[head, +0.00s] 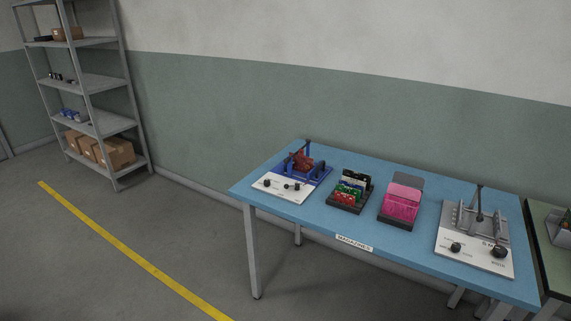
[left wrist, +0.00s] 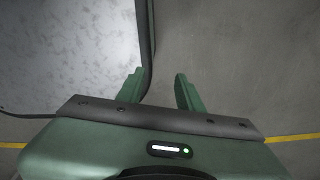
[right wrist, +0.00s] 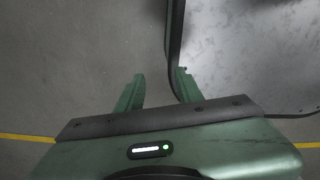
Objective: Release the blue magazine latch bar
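The blue magazine fixture (head: 305,171) stands at the left end of the blue table (head: 300,213), with a white front panel (head: 283,187) carrying dark knobs. A dark upright lever (head: 307,146) and a reddish-brown part (head: 300,160) show on it. The latch bar is too small to tell apart. My left gripper (left wrist: 161,85) is open and empty above the floor in the left wrist view. My right gripper (right wrist: 160,80) is open and empty above the floor in the right wrist view. Neither gripper shows in the head view, and both are away from the fixture.
A black tray with coloured cards (head: 349,192), a pink bin (head: 402,201) and a grey fixture with a lever (head: 476,230) stand along the table. A label (head: 354,243) marks its front edge. A shelf rack (head: 90,85) stands at the left. The floor before the table is clear.

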